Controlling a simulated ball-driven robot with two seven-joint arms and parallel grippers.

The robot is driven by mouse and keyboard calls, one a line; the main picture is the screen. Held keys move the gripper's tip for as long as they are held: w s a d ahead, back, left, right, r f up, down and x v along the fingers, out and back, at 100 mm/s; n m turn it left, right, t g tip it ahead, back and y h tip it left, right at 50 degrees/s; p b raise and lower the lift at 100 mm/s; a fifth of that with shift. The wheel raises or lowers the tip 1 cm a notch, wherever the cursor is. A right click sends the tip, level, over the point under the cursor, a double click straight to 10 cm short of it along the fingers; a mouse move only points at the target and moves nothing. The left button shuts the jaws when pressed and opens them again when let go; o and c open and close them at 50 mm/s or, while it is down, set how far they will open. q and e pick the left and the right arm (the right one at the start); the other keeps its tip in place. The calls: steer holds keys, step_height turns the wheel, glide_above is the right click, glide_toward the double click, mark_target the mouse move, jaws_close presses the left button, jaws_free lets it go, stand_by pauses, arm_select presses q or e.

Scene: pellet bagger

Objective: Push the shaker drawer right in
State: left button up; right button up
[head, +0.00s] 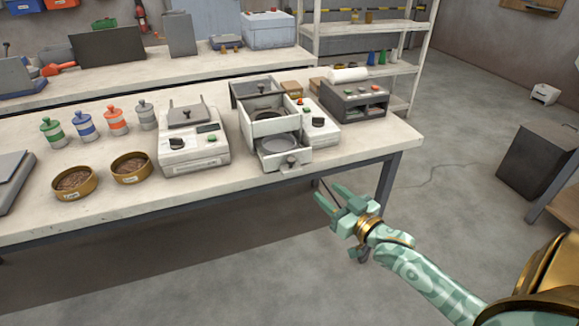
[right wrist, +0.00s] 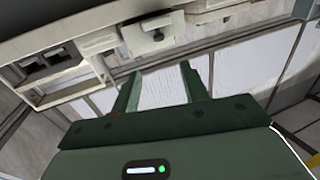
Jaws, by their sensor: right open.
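The shaker (head: 262,127) is a white box-shaped unit near the right end of the front bench, with a round dark sieve in its upper part. Its drawer (head: 300,160) stands pulled out at the bottom front, toward the bench's front edge. A round grey pan lies in the drawer, and a dark knob (head: 291,161) sits on its front. My right gripper (head: 328,191) is open and empty, in front of the bench edge, below and to the right of the drawer, apart from it. Its open fingers also show in the right wrist view (right wrist: 160,82). My left gripper is out of view.
A white control unit (head: 321,128) and a dark grey box with openings (head: 352,101) stand right of the shaker. A scale-like machine (head: 193,146) stands left. Two pellet bowls, (head: 75,180) and (head: 131,166), are farther left.

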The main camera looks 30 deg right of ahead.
mark_target(294, 163)
steer(key=w+b, duration=0.1)
steer(key=w, duration=0.3)
steer(key=w+b, duration=0.2)
steer(key=w, duration=0.3)
steer(key=w+b, duration=0.1)
steer(key=w, duration=0.4)
steer(key=shift+w+a+f+b, duration=0.1)
steer(key=shift+a+f+b, duration=0.05)
steer(key=shift+f+b, duration=0.15)
steer(key=shift+w+r, duration=0.15)
steer(key=shift+w, duration=0.2)
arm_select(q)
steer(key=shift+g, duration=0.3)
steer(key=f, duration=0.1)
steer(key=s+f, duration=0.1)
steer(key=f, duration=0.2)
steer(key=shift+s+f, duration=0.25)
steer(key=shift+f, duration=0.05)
